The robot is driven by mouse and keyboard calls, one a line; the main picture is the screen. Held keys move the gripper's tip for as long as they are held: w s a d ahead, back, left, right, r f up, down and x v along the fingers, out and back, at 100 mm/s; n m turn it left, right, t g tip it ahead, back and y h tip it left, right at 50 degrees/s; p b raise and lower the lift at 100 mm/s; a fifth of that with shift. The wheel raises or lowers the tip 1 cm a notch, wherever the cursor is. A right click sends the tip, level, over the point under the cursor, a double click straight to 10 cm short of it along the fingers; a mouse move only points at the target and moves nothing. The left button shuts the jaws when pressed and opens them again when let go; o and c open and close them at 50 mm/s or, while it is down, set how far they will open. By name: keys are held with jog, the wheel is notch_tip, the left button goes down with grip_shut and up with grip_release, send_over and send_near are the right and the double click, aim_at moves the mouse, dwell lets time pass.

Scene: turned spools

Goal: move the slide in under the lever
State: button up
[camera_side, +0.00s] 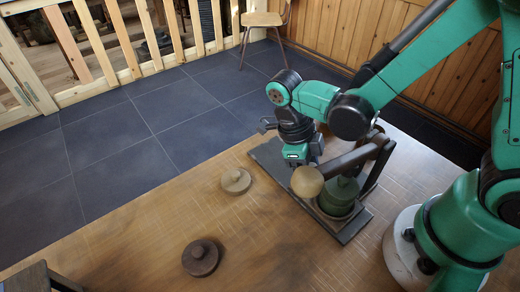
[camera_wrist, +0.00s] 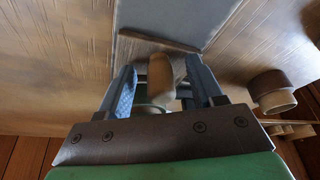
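A dark grey flat base (camera_side: 268,157) lies on the wooden table; it also shows as a grey plate in the wrist view (camera_wrist: 180,20). A green spool (camera_side: 338,196) stands on it in a brown ring. A dark lever (camera_side: 350,158) with a round tan knob (camera_side: 307,181) at its end passes above the spool. My gripper (camera_side: 303,166) points down over the base, just behind the knob; its fingertips are largely hidden there. In the wrist view my blue fingers (camera_wrist: 160,90) stand apart, with tan rounded pieces between them. I cannot make out a separate slide.
A pale wooden disc with a small top (camera_side: 236,181) and a dark brown one (camera_side: 201,257) sit on the table to the left. A brown and cream round piece (camera_wrist: 272,92) is right of my fingers.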

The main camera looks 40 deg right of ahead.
jog(key=shift+r, duration=3.55)
grip_shut()
jog(key=shift+r, duration=2)
